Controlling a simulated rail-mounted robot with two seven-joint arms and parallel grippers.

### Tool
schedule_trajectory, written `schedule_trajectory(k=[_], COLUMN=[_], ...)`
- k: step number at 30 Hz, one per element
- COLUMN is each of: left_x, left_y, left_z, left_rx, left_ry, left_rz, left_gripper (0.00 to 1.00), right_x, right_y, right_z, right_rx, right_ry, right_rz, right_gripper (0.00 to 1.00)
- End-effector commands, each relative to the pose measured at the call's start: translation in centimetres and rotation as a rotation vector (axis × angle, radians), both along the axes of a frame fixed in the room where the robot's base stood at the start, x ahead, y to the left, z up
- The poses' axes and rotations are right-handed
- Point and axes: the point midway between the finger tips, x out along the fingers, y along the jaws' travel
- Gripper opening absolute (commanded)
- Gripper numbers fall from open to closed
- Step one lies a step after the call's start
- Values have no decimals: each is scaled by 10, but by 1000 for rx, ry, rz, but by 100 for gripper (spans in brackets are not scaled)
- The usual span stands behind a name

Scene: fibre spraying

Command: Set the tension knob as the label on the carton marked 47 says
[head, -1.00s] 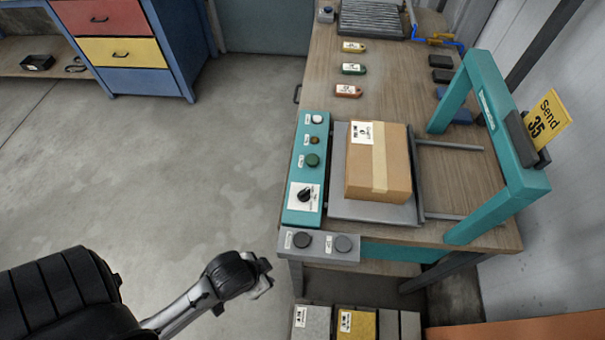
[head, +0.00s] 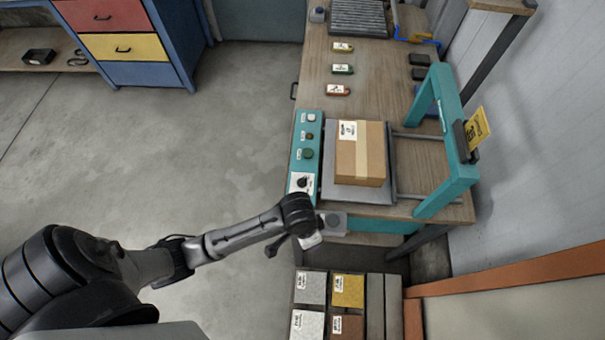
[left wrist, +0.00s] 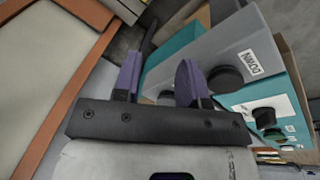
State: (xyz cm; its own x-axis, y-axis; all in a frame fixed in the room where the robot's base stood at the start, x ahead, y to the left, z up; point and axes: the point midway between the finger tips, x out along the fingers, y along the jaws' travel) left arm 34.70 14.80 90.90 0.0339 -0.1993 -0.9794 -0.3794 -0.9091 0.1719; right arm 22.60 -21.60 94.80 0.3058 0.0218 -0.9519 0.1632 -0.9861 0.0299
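The brown carton (head: 360,150) sits on the grey plate of the press on the bench. It has a white label whose writing is too small to read, so I cannot tell its number. The black tension knob (head: 302,183) is on a white dial plate at the near end of the teal panel. It also shows in the left wrist view (left wrist: 263,115). My left gripper (left wrist: 158,78) is open with its two purple fingers apart, nothing visibly held. In the head view it is close to the grey button box, below the knob. My right gripper is not in view.
The grey button box (head: 334,222) has a black button (left wrist: 225,79) labelled DOWN. The teal frame (head: 458,150) with a yellow sign (head: 478,128) stands right of the carton. Three small tags (head: 342,69) lie on the bench. Material samples (head: 348,290) stand below. The left floor is clear.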

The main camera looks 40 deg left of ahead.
Motion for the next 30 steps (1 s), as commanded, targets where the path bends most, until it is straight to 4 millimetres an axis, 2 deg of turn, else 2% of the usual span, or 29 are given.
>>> schedule_trajectory(k=[1, 5, 8, 12, 18, 24, 27, 30], left_x=[17, 48, 74, 113, 155, 174, 177, 175], left_y=[2, 11, 25, 55, 100, 126, 131, 133], left_z=[8, 17, 27, 51, 91, 118, 122, 116], left_rx=[18, 60, 105, 182, 258, 289, 294, 296], left_ry=[25, 109, 174, 270, 374, 426, 438, 442], left_rz=[-15, -33, -26, 21, 124, 198, 212, 217], left_gripper=[38, 38, 38, 38, 38, 38, 38, 38], right_x=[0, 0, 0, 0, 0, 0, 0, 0], right_y=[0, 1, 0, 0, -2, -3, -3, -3], right_z=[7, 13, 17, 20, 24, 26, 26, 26], right_rx=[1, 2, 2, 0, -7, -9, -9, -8], right_ry=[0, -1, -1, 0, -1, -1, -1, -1], right_rz=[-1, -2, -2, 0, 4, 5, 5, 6], right_gripper=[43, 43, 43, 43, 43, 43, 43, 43])
